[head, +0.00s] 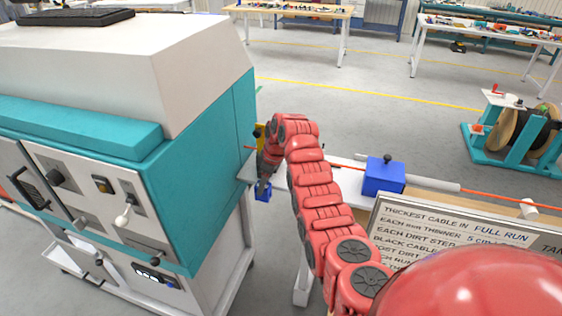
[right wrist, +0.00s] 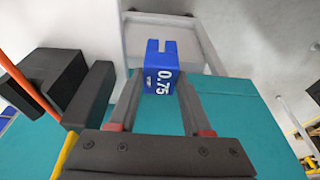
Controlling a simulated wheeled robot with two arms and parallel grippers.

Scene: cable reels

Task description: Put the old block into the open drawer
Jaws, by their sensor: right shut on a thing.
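A blue block (right wrist: 162,70) marked 0.75, with a notch in its top, sits between the fingertips of my right gripper (right wrist: 160,88) in the right wrist view. My left gripper is not in view.
The machine (head: 205,130) fills the left. Another blue block (head: 385,176) with a black knob sits on the cable line to the right, behind a sign board (head: 450,235). An orange cable (head: 490,197) runs along this line. Open floor lies behind; a reel stand (head: 515,140) is far right.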

